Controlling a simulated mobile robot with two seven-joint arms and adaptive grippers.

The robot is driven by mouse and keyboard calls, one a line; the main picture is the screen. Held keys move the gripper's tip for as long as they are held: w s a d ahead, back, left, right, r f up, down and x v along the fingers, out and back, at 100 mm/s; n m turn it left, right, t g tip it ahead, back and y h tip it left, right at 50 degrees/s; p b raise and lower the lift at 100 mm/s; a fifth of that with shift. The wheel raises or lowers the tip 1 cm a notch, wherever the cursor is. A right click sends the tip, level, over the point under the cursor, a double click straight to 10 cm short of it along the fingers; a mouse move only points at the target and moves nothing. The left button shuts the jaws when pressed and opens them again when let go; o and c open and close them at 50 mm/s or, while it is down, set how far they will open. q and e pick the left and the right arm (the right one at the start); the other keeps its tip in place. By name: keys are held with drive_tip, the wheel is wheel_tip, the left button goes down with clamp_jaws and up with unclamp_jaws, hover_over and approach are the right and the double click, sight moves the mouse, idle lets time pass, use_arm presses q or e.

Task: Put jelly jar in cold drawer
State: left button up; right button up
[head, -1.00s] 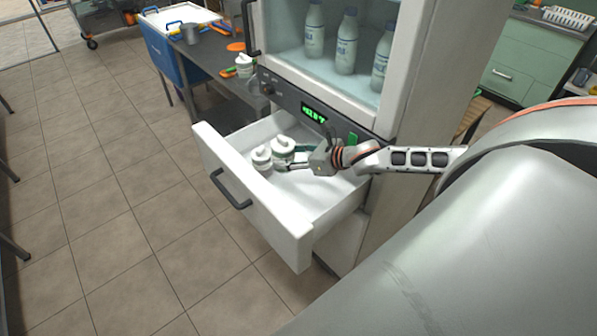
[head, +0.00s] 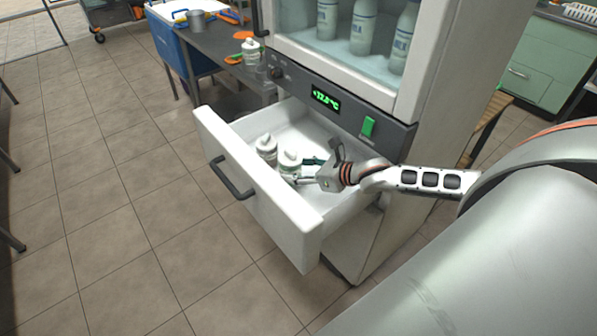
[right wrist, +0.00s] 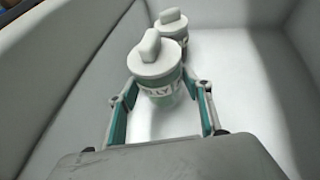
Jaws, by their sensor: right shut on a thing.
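A jelly jar (head: 290,163) with a white knobbed lid is inside the pulled-out white drawer (head: 262,190) under the glass-fronted cooler. My right gripper (head: 301,171) is shut on this jar from the side. The right wrist view also shows the jar (right wrist: 156,67), its label partly readable as "LLY", between the two teal-padded fingers (right wrist: 163,90). The jar looks upright and low in the drawer; its base is hidden, so contact with the floor cannot be told. A second similar jar (head: 266,146) stands just beyond it. My left gripper is not in view.
A third white-lidded jar (head: 251,52) stands on the dark side table (head: 222,73). Milk bottles (head: 363,28) stand in the cooler above the drawer. The control panel (head: 340,108) overhangs the drawer's back. The drawer's right part has free room.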

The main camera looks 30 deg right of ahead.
drive_tip(key=shift+r, duration=0.3)
drive_tip(key=shift+f, duration=0.55)
drive_tip(key=shift+f, duration=0.15)
drive_tip(key=o, duration=1.4)
drive_tip(key=shift+o, duration=0.2)
